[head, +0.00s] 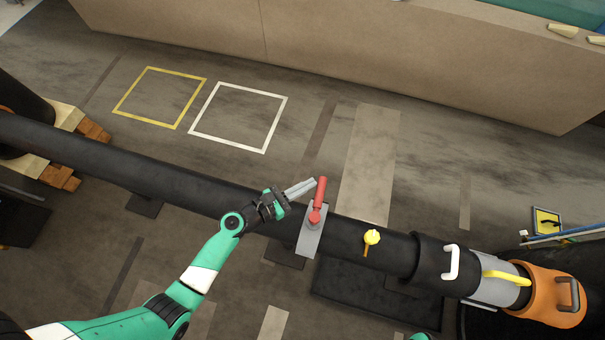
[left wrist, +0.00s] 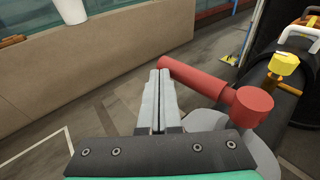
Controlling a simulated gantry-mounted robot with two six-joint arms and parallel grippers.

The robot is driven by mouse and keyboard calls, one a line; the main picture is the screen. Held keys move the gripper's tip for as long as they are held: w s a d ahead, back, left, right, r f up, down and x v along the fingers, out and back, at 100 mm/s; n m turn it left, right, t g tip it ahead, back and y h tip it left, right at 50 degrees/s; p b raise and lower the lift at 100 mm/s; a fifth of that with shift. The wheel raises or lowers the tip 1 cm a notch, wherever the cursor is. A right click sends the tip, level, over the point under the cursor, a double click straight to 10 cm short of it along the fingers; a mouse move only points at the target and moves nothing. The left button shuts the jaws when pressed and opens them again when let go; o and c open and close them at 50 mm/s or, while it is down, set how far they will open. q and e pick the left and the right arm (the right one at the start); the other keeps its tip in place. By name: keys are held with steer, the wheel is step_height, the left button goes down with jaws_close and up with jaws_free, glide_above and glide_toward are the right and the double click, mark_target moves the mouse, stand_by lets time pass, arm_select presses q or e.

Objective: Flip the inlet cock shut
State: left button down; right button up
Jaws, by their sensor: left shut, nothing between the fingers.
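A red-handled cock (head: 320,192) sits on a grey bracket (head: 311,232) around the black pipe. Its lever points across the pipe, toward the top of the head view. In the left wrist view the red lever (left wrist: 195,80) runs from its round pivot at right to its free end near my fingertips. My left gripper (head: 302,187) is shut and empty, its fingers just left of the lever's free end. The closed fingers also show in the left wrist view (left wrist: 158,85). I cannot tell whether they touch the lever. My right gripper is out of view.
A small yellow cock (head: 371,237) stands further right on the black pipe (head: 170,180). Beyond it are a white handle (head: 451,262) and an orange collar (head: 556,297). Yellow (head: 160,97) and white (head: 238,117) floor squares lie clear behind the pipe. A tan wall (head: 350,50) runs along the back.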

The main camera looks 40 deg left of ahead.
arm_select(q)
steer(key=shift+w+d, duration=0.25)
steer(key=shift+w, duration=0.05)
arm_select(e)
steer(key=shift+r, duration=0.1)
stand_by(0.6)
arm_select(q)
steer(key=s+a+r+p, duration=0.1)
steer(key=s+a, duration=0.1)
steer(key=a, duration=0.4)
steer(key=s+a+r+p, duration=0.1)
steer(key=s+a+p, duration=0.1)
steer(key=a, duration=0.5)
steer(key=shift+s+r+p, duration=0.25)
steer(key=shift+r+p, duration=0.05)
steer(key=shift+r, duration=0.05)
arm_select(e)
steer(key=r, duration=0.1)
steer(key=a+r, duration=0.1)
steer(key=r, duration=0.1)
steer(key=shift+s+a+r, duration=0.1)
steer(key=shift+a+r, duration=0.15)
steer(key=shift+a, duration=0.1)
